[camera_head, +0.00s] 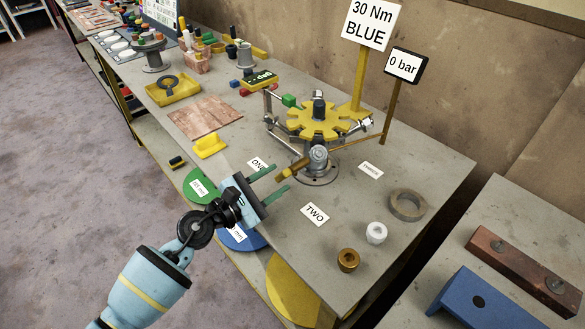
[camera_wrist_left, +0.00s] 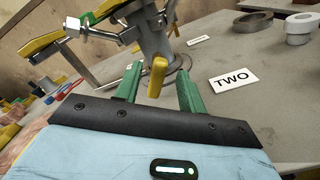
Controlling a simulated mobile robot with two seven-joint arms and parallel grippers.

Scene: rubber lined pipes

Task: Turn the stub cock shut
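The stub cock (camera_head: 318,156) is a grey fitting low on the front of the flanged pipe stand. Its yellow lever (camera_head: 293,171) sticks out toward the lower left, roughly level. My left gripper (camera_head: 280,178) is open, with its two green fingers pointing at the cock. In the left wrist view the yellow lever's end (camera_wrist_left: 157,78) shows between the open fingertips (camera_wrist_left: 160,73). Gaps show on both sides of it, so the fingers are not shut on it. My right gripper is not in view.
A yellow notched flange plate (camera_head: 325,119) with swing bolts tops the stand. A "0 bar" sign (camera_head: 404,65) and a "30 Nm BLUE" sign (camera_head: 371,24) rise behind. A "TWO" card (camera_head: 315,214), brass nut (camera_head: 347,260), white nut (camera_head: 376,233) and grey ring (camera_head: 408,205) lie nearby.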

